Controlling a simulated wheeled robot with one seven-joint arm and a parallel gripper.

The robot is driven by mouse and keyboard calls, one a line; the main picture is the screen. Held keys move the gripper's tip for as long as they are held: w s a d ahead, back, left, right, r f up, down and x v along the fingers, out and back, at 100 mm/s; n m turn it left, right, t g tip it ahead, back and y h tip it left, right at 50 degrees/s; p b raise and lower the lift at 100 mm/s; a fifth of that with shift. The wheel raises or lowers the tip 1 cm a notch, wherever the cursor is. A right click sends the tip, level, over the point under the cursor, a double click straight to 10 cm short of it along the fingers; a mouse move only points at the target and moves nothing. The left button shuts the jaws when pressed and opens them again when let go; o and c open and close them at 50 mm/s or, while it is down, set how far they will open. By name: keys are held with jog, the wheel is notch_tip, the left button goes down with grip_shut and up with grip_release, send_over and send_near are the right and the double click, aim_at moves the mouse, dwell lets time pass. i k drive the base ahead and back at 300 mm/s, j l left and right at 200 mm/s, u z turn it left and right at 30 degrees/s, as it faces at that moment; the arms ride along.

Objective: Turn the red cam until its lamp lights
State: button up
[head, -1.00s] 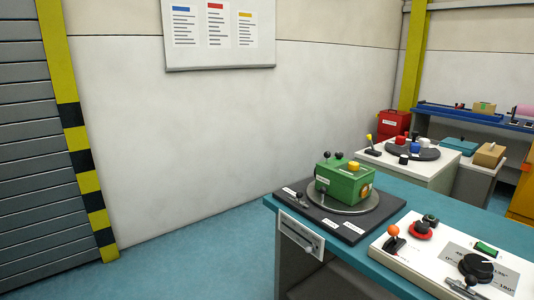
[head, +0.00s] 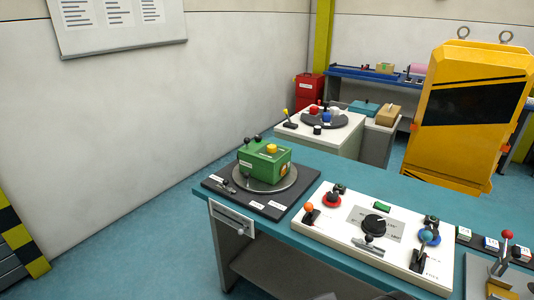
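The red cam (head: 332,200) is a red disc with a black knob on it, at the back left of a white control panel (head: 300,222) on the teal bench. A small dark block (head: 340,188) just behind it looks like its lamp; it appears unlit, though it is too small to be sure. An orange-topped lever (head: 309,210) stands close at its front left.
A green box (head: 265,165) sits on a round plate to the left. A yellow cabinet (head: 473,115) stands behind. Floor at the left is clear.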

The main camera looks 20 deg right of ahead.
aim_at(332, 199)
jog(key=i+l, duration=0.2)
jog(key=i, duration=0.3)
jog(key=i+l, duration=0.2)
jog(key=i, duration=0.25)
